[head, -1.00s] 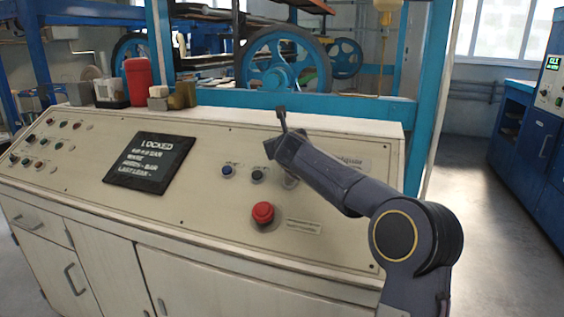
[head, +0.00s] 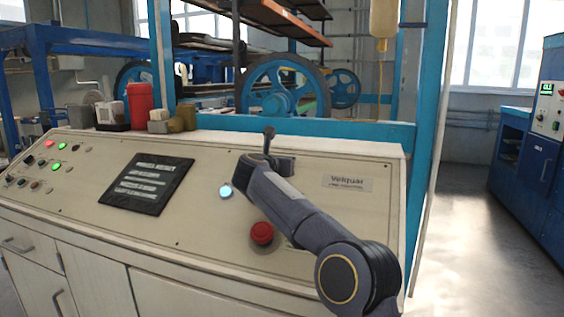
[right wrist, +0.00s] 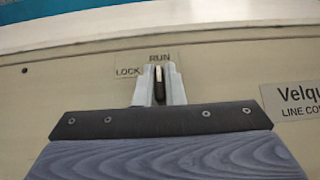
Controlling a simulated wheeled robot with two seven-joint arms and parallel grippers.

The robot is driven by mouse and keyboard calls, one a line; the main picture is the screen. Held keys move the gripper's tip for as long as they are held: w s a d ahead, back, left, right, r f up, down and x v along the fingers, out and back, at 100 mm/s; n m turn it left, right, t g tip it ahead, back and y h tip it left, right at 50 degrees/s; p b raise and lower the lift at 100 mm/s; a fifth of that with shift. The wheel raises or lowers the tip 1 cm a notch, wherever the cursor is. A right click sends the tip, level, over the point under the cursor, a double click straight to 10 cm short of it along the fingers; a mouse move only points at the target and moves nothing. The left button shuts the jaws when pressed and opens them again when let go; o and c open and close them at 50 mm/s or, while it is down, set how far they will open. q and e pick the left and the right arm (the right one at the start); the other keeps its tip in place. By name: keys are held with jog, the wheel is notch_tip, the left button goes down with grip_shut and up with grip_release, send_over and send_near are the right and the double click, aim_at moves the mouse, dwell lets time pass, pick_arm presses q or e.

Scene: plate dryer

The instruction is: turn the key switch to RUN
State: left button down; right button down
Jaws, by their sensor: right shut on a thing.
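The key switch shows in the right wrist view under a plate (right wrist: 148,62) marked LOCK at left and RUN at top. Its key (right wrist: 158,80) stands roughly upright, in line with the word RUN. My right gripper (right wrist: 159,92) is shut on the key, one finger on each side. In the head view my right gripper (head: 268,158) is at the sloped panel, and the arm hides the switch. The panel display (head: 148,184) shows several lines of text, too small to read. My left gripper is out of view.
A red mushroom button (head: 262,233) sits just below my right arm. A blue button (head: 226,192) glows beside the gripper. Red and green lamps are lit at the panel's left. A red canister (head: 140,103) and small containers stand on the console top.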

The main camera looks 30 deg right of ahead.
jog(key=shift+f, duration=0.5)
jog(key=c, duration=1.5)
grip_release()
jog(key=shift+r, duration=0.1)
jog(key=shift+w, duration=0.1)
jog(key=shift+r, duration=0.15)
jog(key=b+v, duration=0.1)
jog(key=v, duration=0.7)
